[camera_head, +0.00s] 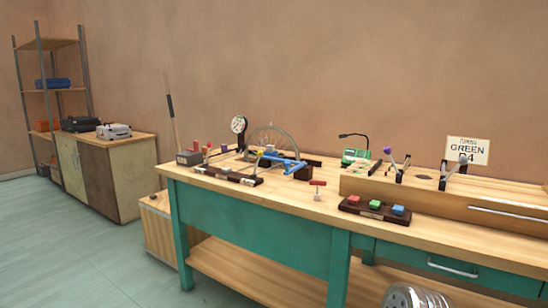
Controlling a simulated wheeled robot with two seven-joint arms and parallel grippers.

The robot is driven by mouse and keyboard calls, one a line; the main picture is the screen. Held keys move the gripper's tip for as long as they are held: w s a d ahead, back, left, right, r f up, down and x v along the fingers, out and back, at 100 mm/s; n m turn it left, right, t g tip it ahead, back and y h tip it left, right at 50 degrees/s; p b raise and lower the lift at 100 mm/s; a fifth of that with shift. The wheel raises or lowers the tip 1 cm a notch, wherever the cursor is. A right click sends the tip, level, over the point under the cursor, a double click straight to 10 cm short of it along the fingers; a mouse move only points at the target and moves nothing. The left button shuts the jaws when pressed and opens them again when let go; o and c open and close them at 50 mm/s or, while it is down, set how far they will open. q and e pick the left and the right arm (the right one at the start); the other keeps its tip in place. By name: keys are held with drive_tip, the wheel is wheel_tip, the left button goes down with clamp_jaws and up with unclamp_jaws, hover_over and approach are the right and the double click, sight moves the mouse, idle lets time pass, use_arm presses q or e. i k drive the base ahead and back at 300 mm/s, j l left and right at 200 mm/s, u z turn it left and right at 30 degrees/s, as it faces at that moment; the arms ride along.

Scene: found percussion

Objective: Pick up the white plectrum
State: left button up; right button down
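I cannot make out a white plectrum for certain in the head view; anything that small is hard to tell at this distance. The wooden workbench (274,190) with teal legs stands ahead and to the right. A dark rack (225,174) with small pale pieces along it lies on the left part of the benchtop. A second dark rack (370,210) bears a red, a green and a blue block near the front edge.
A spoked wheel (272,139) with blue parts, a round dial (238,124) and a green device (355,157) stand on the bench. A red-handled tool (317,188) is near the front edge. Floor at left (70,250) is clear.

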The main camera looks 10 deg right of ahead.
sight(269, 148)
drive_tip(key=i+j+z, duration=0.1)
drive_tip(key=i+j, duration=0.35)
drive_tip(key=i+j+z, duration=0.1)
drive_tip(key=i+j, duration=0.35)
drive_tip(key=j, duration=0.15)
drive_tip(key=i+j+z, duration=0.1)
drive_tip(key=i+j, duration=0.3)
drive_tip(key=j, duration=0.15)
